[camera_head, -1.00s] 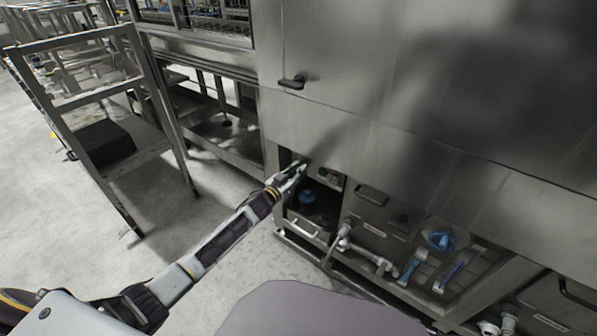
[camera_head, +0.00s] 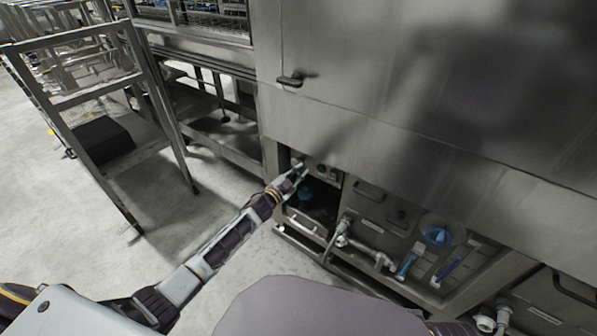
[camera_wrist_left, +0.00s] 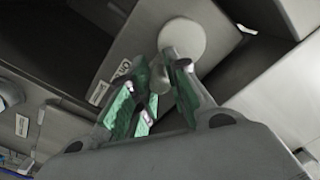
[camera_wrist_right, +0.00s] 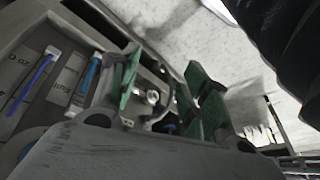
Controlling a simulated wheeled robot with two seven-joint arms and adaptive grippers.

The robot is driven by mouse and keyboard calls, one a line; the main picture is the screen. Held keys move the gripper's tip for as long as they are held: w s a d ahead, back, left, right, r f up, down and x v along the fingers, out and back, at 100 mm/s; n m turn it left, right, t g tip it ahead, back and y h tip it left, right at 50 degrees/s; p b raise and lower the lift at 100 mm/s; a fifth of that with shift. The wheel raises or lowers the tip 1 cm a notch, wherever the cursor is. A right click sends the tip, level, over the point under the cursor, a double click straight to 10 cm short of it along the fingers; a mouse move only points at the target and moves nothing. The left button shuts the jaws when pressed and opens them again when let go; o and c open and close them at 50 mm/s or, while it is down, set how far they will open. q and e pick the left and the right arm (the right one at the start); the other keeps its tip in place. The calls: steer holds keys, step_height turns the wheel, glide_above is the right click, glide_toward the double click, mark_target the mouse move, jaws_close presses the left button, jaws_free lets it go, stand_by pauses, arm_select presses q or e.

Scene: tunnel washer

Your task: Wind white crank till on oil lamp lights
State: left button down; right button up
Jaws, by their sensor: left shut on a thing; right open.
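My left gripper (camera_head: 293,178) reaches into the open bay at the lower left of the steel machine. In the left wrist view its green-padded fingers (camera_wrist_left: 163,75) are shut on the white crank (camera_wrist_left: 182,40), whose round pale part shows just beyond the fingertips. The crank is too small and covered to make out in the head view. A label that seems to read "Oil" (camera_wrist_left: 122,70) sits beside it. I cannot make out a lit lamp. My right gripper (camera_wrist_right: 163,95) is open and empty in the right wrist view, with the machine front behind it.
A steel rack (camera_head: 100,100) stands at left. The floor between is clear.

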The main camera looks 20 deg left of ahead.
arm_select(q)
steer(key=shift+d+f+m, duration=0.1)
steer(key=shift+f+m, duration=0.3)
steer(key=shift+m, duration=0.3)
steer(key=shift+f+m, duration=0.2)
steer(key=shift+m, duration=0.4)
steer(key=shift+f+m+b, duration=0.1)
steer(key=shift+m+b, duration=0.2)
steer(key=shift+m, duration=0.1)
arm_select(e)
steer(key=shift+w+a+f, duration=0.1)
steer(key=shift+a+f, duration=0.1)
steer(key=shift+f, duration=0.25)
steer(key=shift+w+a+f, duration=0.1)
steer(key=shift+a+f, duration=0.1)
steer(key=shift+f, duration=0.2)
steer(key=shift+s+d+f, duration=0.1)
steer(key=shift+d, duration=0.05)
arm_select(q)
steer(key=c, duration=1.3)
jaws_free()
